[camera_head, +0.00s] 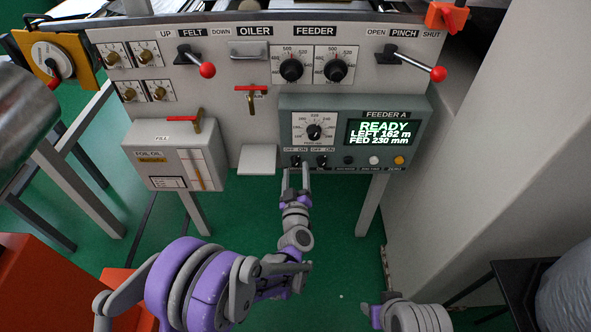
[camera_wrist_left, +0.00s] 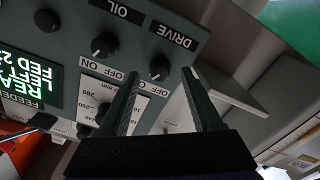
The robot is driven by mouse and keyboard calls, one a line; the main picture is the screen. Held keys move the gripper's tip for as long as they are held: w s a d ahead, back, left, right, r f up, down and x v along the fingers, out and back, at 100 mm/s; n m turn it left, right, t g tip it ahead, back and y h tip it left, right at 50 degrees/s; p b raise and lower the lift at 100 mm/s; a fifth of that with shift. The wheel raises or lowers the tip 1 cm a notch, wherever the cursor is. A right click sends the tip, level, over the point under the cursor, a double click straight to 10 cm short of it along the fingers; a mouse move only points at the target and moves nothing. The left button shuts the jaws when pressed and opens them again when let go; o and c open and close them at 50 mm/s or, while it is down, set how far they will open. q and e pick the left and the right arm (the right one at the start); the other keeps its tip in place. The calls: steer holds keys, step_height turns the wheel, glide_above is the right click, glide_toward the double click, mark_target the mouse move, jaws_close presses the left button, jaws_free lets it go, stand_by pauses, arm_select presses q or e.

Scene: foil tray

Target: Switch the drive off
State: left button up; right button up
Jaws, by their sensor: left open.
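My left gripper (camera_head: 296,172) is open just below and in front of the DRIVE switch. In the left wrist view its fingertips (camera_wrist_left: 162,76) lie either side of the switch, with no clear contact. My right gripper (camera_head: 372,315) is low at bottom right, its jaws unclear.
The box's display (camera_head: 383,133) reads READY, LEFT 162 m, FED 230 mm. Its round dial (camera_head: 314,131) and coloured buttons (camera_head: 374,160) are close by. A pale shelf (camera_head: 257,160) juts out left of the switch. A grey oil box (camera_head: 178,157) stands farther left.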

arm_select(q)
steer(key=shift+w, duration=0.9)
jaws_close()
